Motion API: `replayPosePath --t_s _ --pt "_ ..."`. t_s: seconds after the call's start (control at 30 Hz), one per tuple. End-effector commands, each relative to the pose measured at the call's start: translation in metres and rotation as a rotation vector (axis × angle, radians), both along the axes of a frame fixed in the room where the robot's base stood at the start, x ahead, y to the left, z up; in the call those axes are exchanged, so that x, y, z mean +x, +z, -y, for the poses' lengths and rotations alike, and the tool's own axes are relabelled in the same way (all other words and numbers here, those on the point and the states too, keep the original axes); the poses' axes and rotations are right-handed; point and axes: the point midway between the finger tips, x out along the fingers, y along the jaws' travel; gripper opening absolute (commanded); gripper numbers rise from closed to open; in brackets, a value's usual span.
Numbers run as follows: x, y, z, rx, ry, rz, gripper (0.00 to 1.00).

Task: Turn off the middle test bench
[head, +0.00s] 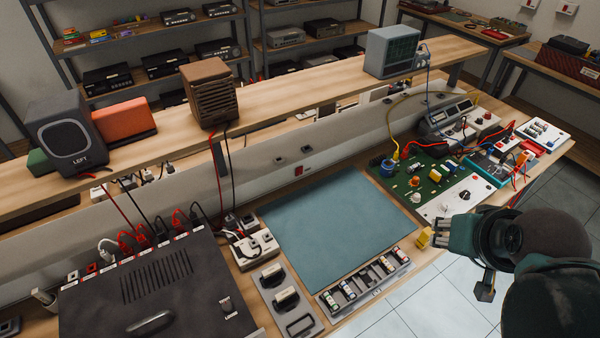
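The middle test bench is a wooden bench (420,258) with a raised shelf and a pale back panel. A small red switch (298,170) sits on that panel, above the blue-grey mat (335,225). Its on or off position is too small to tell. My gripper (455,265) is at the right, over the bench's front edge and the floor, well apart from the switch. The switch is not hidden by my arm.
A black amplifier (150,290) with plugged cables fills the left front. Circuit boards (430,175) and loose wires crowd the right side. The mat is clear.

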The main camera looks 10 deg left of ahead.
Motion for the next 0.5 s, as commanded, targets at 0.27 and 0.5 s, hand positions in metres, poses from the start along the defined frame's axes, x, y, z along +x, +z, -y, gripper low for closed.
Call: replayPosePath --t_s 0.27,0.5 --pt "0.004 -0.001 -0.003 0.02 -0.016 0.002 0.0" --pt "0.019 -0.003 -0.014 0.102 -0.087 0.006 0.0"
